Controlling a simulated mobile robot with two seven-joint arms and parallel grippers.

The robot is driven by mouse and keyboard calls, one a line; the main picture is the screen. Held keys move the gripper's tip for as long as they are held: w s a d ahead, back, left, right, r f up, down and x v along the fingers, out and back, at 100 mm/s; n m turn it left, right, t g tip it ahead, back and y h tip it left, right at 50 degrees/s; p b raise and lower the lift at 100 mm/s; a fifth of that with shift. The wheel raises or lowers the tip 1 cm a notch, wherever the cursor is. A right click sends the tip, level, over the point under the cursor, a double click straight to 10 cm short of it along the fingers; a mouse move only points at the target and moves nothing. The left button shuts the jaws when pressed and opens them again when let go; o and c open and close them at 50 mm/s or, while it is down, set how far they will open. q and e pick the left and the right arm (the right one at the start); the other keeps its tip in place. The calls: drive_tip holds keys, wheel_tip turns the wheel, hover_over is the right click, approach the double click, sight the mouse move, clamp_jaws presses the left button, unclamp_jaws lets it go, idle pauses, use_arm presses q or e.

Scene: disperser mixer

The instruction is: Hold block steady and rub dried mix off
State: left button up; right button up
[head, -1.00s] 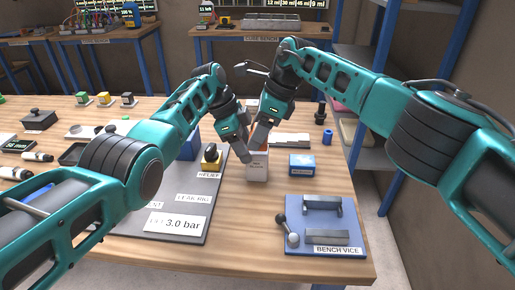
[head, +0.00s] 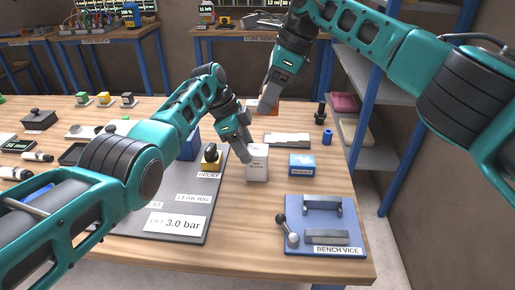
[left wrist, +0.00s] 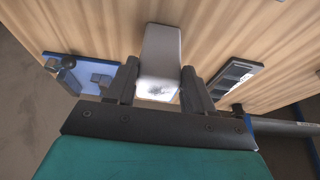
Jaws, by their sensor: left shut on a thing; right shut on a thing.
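The block (head: 257,168) is a pale grey upright block with small, unreadable lettering, standing on the wooden bench. My left gripper (head: 247,153) is shut on it near its top. In the left wrist view the block (left wrist: 161,50) sits between the two fingers, with a dark speckled patch on its near end. My right gripper (head: 266,104) is raised above and behind the block, apart from it.
A bench vice (head: 320,225) on a blue plate lies at the front right. Bare bench lies in front of the block.

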use_arm(q)
drive_tip(key=o, duration=0.7)
drive_tip(key=shift+c, duration=0.2)
drive_tip(key=shift+r, duration=0.1)
drive_tip(key=shift+r+p, duration=0.4)
drive_tip(key=shift+r, duration=0.15)
drive_tip(key=shift+o, duration=0.2)
drive_tip(key=o, duration=0.5)
drive_tip(key=shift+o, duration=0.2)
drive_tip(key=v, duration=1.2)
